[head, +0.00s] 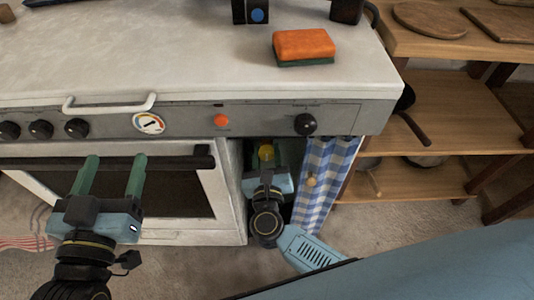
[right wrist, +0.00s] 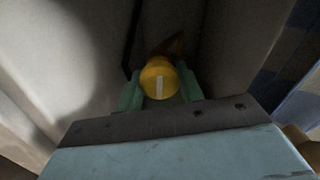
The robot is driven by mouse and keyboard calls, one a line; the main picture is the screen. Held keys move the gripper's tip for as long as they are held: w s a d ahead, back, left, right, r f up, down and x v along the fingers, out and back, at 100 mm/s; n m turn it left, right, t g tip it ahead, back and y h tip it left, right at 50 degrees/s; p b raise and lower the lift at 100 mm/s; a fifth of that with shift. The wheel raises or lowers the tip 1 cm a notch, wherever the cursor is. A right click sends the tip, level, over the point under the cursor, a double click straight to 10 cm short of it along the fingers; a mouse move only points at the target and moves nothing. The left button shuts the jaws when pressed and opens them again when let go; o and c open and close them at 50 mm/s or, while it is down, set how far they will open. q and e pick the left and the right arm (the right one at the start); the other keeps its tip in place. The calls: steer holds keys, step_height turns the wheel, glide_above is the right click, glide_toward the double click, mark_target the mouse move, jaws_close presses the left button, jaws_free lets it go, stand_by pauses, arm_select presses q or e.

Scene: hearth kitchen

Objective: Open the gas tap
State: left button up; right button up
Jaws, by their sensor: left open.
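The gas tap is a round yellow knob with a pale stripe, seen in the right wrist view (right wrist: 159,78). The stripe runs nearly upright in that picture. In the head view the tap (head: 266,152) shows inside the narrow opening right of the oven. My right gripper (right wrist: 159,88) reaches into this opening, its green fingers close on both sides of the knob, shut on it. In the head view my right gripper (head: 267,165) partly hides the tap. My left gripper (head: 110,175) is open and empty in front of the oven door.
The stove's white oven door (head: 185,215) stands left of the opening. A blue checked curtain (head: 322,180) hangs on its right. An orange sponge (head: 304,46) lies on the worktop. A wooden shelf (head: 450,103) stands at the right.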

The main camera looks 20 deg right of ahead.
steer(key=shift+c, duration=0.8)
steer(key=n+p, duration=0.3)
steer(key=n, duration=0.1)
steer(key=shift+r, duration=0.1)
arm_select(q)
steer(key=s+a+f+g+y+p, duration=0.3)
steer(key=s+a+f+g+y, duration=0.3)
steer(key=s+f+g, duration=0.8)
arm_select(e)
steer(key=n, duration=0.5)
steer(key=n+p, duration=0.2)
steer(key=n, duration=0.4)
arm_select(q)
steer(key=w+a+f+g+p, duration=0.1)
steer(key=a+f, duration=0.3)
steer(key=f, duration=0.7)
steer(key=shift+w+a+f+n+h, duration=0.2)
steer(key=shift+a+f+n+h, duration=0.05)
steer(key=shift+f+n+h, duration=0.05)
arm_select(e)
steer(key=shift+n, duration=1.5)
arm_select(q)
steer(key=shift+f, duration=0.15)
arm_select(e)
steer(key=o, duration=1)
